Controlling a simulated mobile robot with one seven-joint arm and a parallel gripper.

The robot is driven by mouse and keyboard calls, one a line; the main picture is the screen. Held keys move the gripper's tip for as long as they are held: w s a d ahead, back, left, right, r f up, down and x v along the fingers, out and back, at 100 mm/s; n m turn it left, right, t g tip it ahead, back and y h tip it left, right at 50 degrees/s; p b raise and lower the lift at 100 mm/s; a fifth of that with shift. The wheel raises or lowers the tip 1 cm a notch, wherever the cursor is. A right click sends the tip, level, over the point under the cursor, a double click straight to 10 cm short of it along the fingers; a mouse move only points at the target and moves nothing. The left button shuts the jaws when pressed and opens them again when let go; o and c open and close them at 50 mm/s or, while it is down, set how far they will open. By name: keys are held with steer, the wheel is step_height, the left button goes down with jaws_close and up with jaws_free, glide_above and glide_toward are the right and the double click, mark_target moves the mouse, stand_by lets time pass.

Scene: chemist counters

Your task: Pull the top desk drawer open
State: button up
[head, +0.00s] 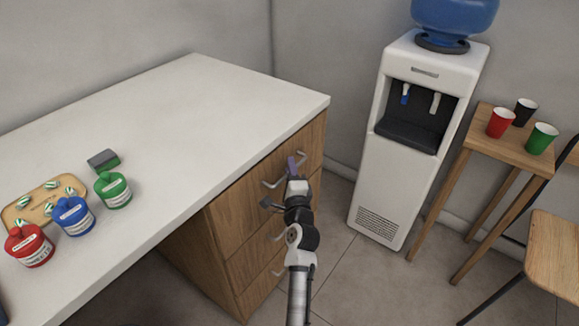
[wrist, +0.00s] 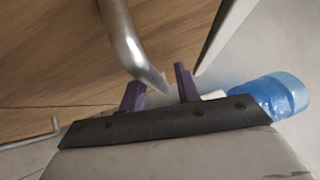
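The wooden desk (head: 235,213) has a front with several drawers under a white top. The top drawer (head: 250,190) looks closed. Its metal handle (head: 272,184) shows on both sides of my gripper (head: 293,164), which partly hides it. In the wrist view the handle bar (wrist: 122,38) runs down to the purple fingertips of my gripper (wrist: 160,90). The fingers are apart, with the bar's lower end between or just in front of them; I cannot tell if they touch it.
Lower drawer handles (head: 279,272) stick out beneath, partly behind my arm. A white water dispenser (head: 378,180) stands to the right, then a small wooden table (head: 512,150) with cups. Jars and a sponge (head: 103,160) sit on the desk's left part. Floor between is clear.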

steer(key=shift+s, duration=0.1)
steer(key=shift+c, duration=0.2)
jaws_close()
steer(key=shift+d, duration=0.1)
